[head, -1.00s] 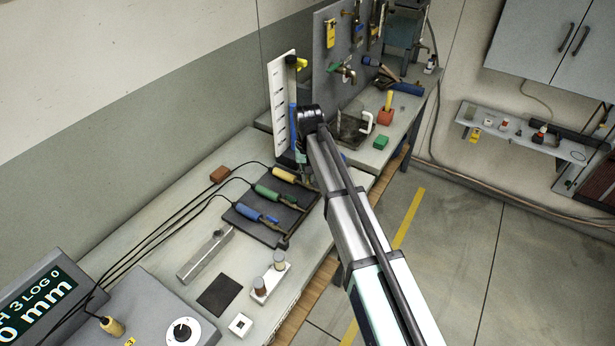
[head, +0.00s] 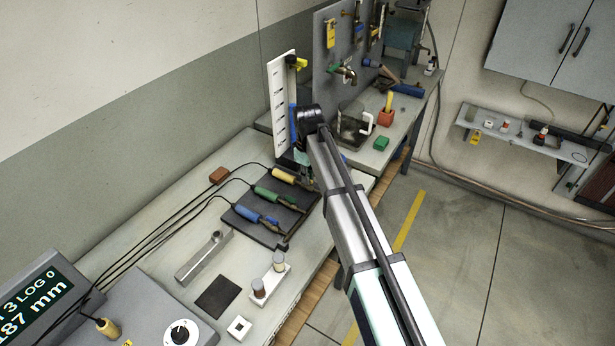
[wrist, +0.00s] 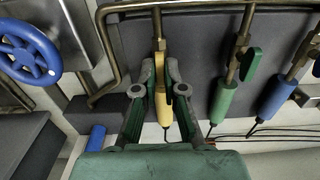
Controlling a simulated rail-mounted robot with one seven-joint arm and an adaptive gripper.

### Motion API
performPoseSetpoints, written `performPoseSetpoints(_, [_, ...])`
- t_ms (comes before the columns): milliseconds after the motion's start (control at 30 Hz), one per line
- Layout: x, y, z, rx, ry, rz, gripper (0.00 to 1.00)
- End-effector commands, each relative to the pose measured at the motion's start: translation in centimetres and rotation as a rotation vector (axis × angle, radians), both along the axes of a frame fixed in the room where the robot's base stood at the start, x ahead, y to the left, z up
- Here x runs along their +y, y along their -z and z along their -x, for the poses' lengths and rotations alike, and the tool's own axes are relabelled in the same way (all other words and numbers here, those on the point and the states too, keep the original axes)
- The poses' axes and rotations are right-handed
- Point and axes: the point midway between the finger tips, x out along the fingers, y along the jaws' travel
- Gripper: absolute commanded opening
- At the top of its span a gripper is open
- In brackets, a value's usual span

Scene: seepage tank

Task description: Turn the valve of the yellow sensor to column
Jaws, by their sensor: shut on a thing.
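The yellow sensor (head: 284,175) lies at the back of a row of three on a dark plate (head: 240,229) on the bench. In the wrist view the yellow sensor (wrist: 163,108) points down from a brass fitting (wrist: 158,45). My gripper (wrist: 160,80) has its two fingers close on either side of that fitting and the sensor's top. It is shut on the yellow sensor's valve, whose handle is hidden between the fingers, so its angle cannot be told. The column, a white scale board (head: 282,105) with a blue-filled tube, stands upright behind my wrist in the head view.
The green sensor (wrist: 222,102) and blue sensor (wrist: 276,98) hang to the right, with green and blue handles beside them. A blue handwheel (wrist: 30,52) is at left. A brass pipe (wrist: 200,5) runs across the top. Cables cross the bench to a display (head: 38,295).

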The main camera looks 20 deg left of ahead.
Motion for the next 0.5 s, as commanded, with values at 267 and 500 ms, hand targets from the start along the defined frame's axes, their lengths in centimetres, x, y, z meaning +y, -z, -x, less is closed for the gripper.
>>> performPoseSetpoints(267, [-0.05,0.09,0.07,0.002,-0.122,0.001,0.00])
performPoseSetpoints(500, [-0.04,0.09,0.07,0.002,-0.158,0.001,0.00])
